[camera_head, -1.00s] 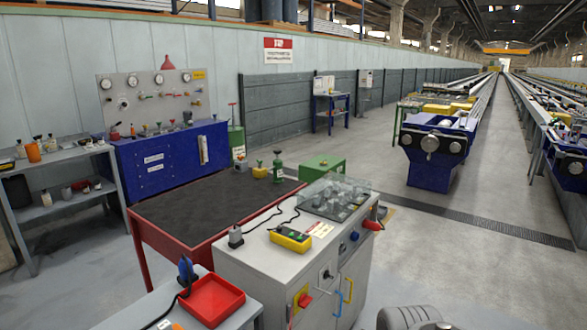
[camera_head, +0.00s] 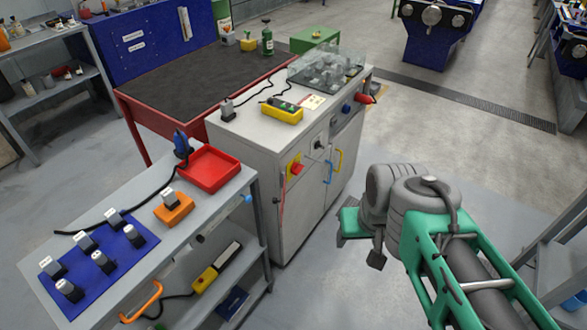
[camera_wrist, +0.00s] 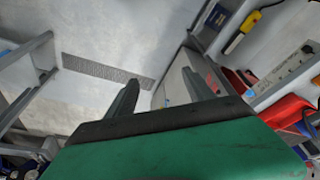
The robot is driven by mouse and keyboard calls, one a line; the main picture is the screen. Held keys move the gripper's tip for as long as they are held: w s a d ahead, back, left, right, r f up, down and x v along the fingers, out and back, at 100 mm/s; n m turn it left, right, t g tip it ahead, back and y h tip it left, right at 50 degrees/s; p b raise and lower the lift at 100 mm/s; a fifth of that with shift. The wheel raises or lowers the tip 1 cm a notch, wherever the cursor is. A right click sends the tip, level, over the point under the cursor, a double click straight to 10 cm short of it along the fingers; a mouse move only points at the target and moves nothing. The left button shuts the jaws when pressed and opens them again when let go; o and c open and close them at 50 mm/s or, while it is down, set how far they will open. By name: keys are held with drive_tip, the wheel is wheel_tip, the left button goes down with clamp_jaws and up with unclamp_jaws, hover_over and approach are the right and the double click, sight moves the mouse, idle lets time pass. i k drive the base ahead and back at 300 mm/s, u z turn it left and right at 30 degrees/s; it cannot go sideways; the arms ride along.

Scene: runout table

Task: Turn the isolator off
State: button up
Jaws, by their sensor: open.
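The isolator (camera_head: 295,169) is a red handle on a yellow plate. It is on the front of the grey cabinet (camera_head: 256,166), near its left top corner. I cannot read its marked positions at this size. My gripper (camera_head: 362,243) is to the right of the cabinet, apart from it, above the floor. It shows as a green body with a dark finger, partly hidden by my arm. In the wrist view my gripper (camera_wrist: 160,92) has its two dark fingers spread with nothing between them. I cannot make out the isolator in the wrist view.
Left of the isolator is a grey shelf cart (camera_head: 205,222) with a red tray (camera_head: 210,167) and a blue mat (camera_head: 75,278). Blue (camera_head: 328,171) and yellow (camera_head: 339,161) door handles stick out right of the isolator. Floor is open in front of the cabinet.

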sight(296, 168)
drive_tip(key=u, duration=3.85)
drive_tip(key=k, duration=1.55)
drive_tip(key=z, duration=1.5)
drive_tip(key=i, duration=0.5)
